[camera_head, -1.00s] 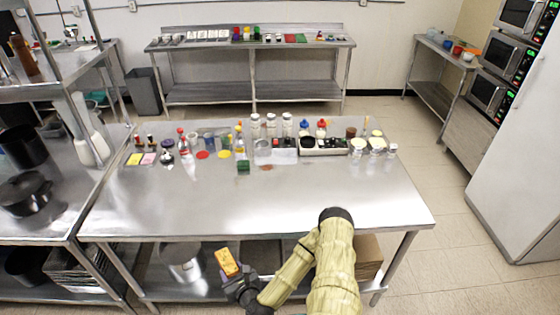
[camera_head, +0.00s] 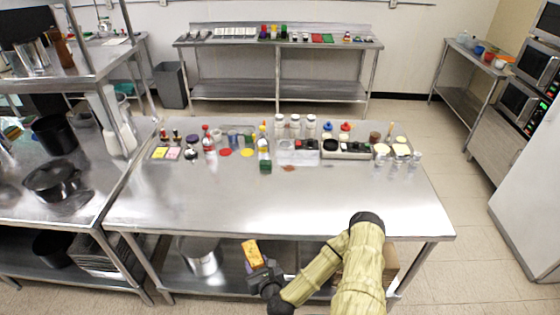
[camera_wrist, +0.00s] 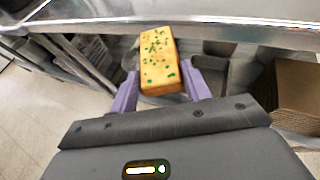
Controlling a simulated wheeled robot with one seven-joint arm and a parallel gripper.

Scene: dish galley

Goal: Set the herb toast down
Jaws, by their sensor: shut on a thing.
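The herb toast (camera_head: 253,253) is a golden-brown block with green flecks on top, seen clearly in the wrist view (camera_wrist: 160,58). My gripper (camera_head: 258,270) is shut on it, with a purple finger on each side of the toast in the wrist view (camera_wrist: 161,88). In the head view the gripper and toast are in front of the steel table (camera_head: 300,205), near its front edge and over the lower shelf in the picture. The toast is not resting on the tabletop.
The table's front half is bare. Bottles, jars and small containers line its back. A steel pot (camera_head: 200,258) stands on the lower shelf, and a cardboard box (camera_wrist: 297,90) is at the right below the edge. A shelf unit with a black pot (camera_head: 55,180) stands left.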

